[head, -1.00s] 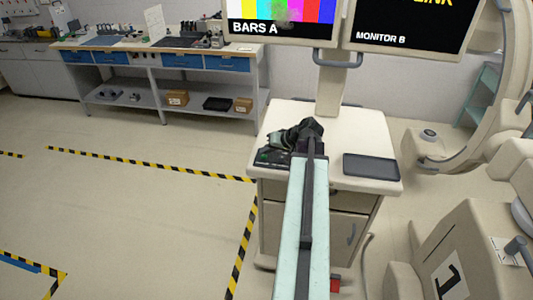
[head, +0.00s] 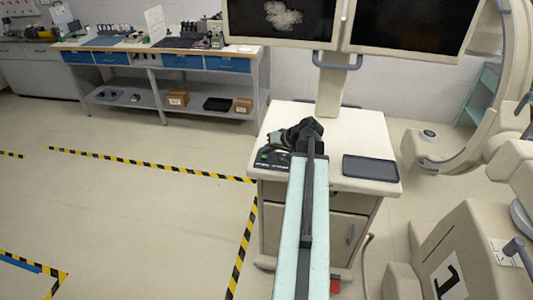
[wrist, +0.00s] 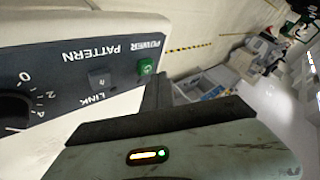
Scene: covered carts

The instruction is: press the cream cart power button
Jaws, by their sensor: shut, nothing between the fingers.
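The cream cart (head: 365,130) carries a dark control box (head: 270,164) at the left front of its top. In the wrist view the box's panel (wrist: 60,80) has a green button (wrist: 146,67) by the POWER label, a LINK switch (wrist: 98,79), the word PATTERN and a black knob (wrist: 12,111). My gripper (head: 280,141) is shut and empty over the box. In the wrist view a dark fingertip (wrist: 157,88) is close to the green button; I cannot tell whether they touch.
Two monitors (head: 282,18) (head: 408,22) stand on a post behind the cart top. A dark tray (head: 370,170) lies at its right. A large cream machine (head: 465,245) stands to the right. Striped tape marks open floor at left; a bench (head: 160,52) is behind.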

